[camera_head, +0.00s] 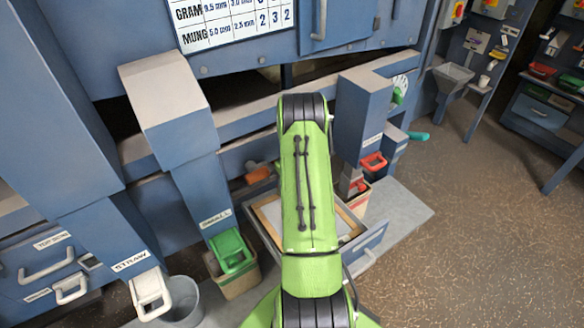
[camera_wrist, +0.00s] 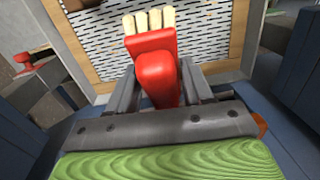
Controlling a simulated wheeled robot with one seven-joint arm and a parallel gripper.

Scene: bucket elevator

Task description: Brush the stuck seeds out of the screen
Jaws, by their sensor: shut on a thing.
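The screen (camera_wrist: 208,38) is a grey slotted metal sheet in a wooden frame (camera_wrist: 243,45), seen in the wrist view. In the head view my green arm covers most of it; part of the frame (camera_head: 268,216) shows in a pulled-out drawer. My gripper (camera_wrist: 158,85) is shut on a red brush (camera_wrist: 152,62) with pale bristle tufts. The tufts point toward the far part of the screen and overlap it in the picture; I cannot tell if they touch. I cannot make out seeds in the slots. In the head view my gripper is hidden behind my arm.
The drawer (camera_head: 367,248) stands out from the blue machine. A green-flapped spout (camera_head: 232,250) over a bin is left of it, and a red-flapped one (camera_head: 373,163) is right. A grey bucket (camera_head: 183,300) stands at lower left. Open floor (camera_head: 480,220) lies to the right.

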